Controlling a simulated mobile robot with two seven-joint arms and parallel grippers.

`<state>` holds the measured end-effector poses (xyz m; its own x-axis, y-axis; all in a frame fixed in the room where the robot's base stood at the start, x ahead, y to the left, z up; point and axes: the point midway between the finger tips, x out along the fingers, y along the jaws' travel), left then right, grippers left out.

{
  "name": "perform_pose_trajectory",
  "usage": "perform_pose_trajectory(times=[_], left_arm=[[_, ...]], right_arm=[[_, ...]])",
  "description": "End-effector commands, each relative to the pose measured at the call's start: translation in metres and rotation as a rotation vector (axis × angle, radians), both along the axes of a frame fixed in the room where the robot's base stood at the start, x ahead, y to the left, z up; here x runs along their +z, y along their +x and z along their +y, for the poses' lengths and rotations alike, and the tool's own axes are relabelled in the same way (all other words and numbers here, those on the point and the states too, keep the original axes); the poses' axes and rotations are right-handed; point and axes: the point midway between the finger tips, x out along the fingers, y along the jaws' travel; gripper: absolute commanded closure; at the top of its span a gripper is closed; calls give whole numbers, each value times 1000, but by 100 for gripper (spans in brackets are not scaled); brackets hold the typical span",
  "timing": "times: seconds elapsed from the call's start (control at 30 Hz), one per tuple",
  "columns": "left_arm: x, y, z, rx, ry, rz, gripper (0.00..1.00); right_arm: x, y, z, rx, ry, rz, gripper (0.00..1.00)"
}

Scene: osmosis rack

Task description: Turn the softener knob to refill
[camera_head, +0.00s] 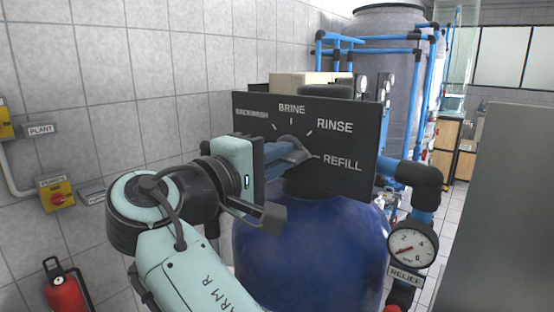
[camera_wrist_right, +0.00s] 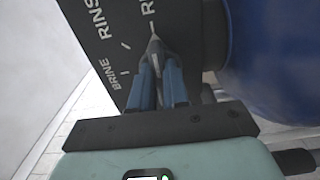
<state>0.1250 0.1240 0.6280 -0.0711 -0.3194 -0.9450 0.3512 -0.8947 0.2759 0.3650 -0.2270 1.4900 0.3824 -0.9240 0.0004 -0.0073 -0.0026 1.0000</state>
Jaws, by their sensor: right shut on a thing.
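The softener knob (camera_head: 292,142) is a grey knob on a black panel (camera_head: 348,118) marked BACKWASH, BRINE, RINSE and REFILL. My right gripper (camera_head: 290,153) reaches it from the left, its blue fingers closed around it. In the right wrist view the fingers (camera_wrist_right: 158,82) flank the knob (camera_wrist_right: 154,47), and its narrow end points toward the tick beside the "R" of the REFILL label. In the head view the fingers hide part of the knob, and the BACKWASH label looks blurred. My left gripper is not in view.
The panel sits above a blue tank (camera_head: 305,250). A relief gauge (camera_head: 411,248) and dark pipe fittings stand to its right. A tiled wall is on the left, with a yellow switch box (camera_head: 58,195) and a red extinguisher (camera_head: 66,291).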

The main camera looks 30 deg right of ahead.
Motion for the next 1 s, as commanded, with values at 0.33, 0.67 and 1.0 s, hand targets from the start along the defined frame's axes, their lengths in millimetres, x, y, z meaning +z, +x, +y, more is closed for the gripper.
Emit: perform_pose_trajectory(times=[0.33,0.67,1.0], left_arm=[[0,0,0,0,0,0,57],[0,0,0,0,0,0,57],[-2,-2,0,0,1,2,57]], right_arm=[[-1,0,1,1,6,-8,100],[0,0,0,1,4,-7,60],[0,-9,24,3,2,-8,60]])
